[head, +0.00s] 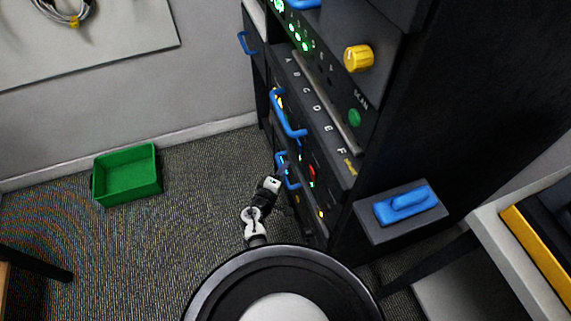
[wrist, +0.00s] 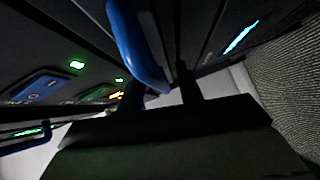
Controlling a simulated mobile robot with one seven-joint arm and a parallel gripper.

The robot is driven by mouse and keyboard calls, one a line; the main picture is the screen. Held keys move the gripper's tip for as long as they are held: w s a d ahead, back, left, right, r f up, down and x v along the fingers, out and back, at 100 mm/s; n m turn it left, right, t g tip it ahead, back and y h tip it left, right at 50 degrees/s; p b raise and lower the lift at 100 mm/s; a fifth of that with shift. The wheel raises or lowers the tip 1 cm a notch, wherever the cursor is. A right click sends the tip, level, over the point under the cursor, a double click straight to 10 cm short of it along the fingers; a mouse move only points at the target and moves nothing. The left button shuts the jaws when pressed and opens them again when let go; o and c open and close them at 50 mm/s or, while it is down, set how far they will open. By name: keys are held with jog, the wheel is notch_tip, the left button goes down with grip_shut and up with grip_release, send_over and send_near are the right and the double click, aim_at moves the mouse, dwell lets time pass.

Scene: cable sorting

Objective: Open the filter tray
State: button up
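My gripper (head: 280,172) is low at the front of the dark rack, at a blue handle (head: 293,181) on one of its lower units. I take this unit to be the filter tray, but no label can be read. In the wrist view a blue handle (wrist: 137,45) reaches down to my gripper (wrist: 160,92). The two dark fingers stand apart, with pale floor showing between them near the handle's end. Contact with the handle cannot be made out. No drawer visibly sticks out there.
Another blue handle (head: 288,115) sits above on the rack. A box with a blue lever (head: 407,205) juts out at the right. A green bin (head: 127,175) stands on the carpet at the left. The carpet between bin and rack is clear.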

jog(key=shift+w+d, duration=0.1)
jog(key=shift+w, duration=0.05)
jog(key=shift+c, duration=0.2)
grip_shut()
